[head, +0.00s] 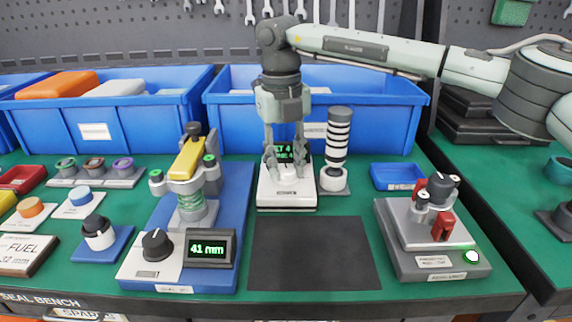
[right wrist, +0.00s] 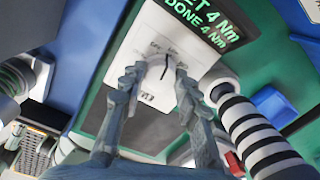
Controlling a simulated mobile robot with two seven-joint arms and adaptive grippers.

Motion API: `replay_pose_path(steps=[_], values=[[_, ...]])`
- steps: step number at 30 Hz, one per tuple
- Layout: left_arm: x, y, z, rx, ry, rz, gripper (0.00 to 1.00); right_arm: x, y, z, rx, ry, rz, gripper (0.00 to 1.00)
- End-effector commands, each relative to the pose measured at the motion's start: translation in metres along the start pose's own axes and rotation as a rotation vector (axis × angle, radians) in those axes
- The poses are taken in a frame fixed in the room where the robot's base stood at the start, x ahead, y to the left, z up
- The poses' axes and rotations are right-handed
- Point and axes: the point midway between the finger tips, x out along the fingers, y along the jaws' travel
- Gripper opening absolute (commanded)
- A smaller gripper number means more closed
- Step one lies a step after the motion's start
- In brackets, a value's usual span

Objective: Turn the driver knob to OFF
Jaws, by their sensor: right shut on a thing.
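The driver station (head: 287,198) is a white box with a green-on-black display behind its top plate, in the middle of the bench in the head view. Its pale round knob (head: 289,173) also shows in the right wrist view (right wrist: 158,86) with a dark pointer line. Small marks ring the knob, too small to read surely. My right gripper (head: 287,166) comes from above, its two fingers on either side of the knob, shut on it. The display (right wrist: 205,25) reads "DONE 4 Nm" on its lower line. My left gripper is out of view.
A black-and-white striped driver (head: 339,140) stands upright just right of the station. A blue fixture with a 41 mm display (head: 207,249) is at the left, a grey clamp fixture (head: 433,245) at the right. A dark mat (head: 315,253) in front is clear.

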Motion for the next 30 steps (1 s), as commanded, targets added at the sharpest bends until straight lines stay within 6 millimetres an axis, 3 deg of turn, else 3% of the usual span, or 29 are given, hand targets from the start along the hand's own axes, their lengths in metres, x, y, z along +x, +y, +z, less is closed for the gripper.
replay_pose_path(steps=[15, 30], values=[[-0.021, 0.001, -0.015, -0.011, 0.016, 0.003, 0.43, 0.0, 0.0, -0.001, -0.383, -0.018, 0.0, 0.03], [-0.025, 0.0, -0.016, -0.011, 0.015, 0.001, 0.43, -0.001, 0.0, -0.001, -0.511, -0.024, 0.0, 0.03]])
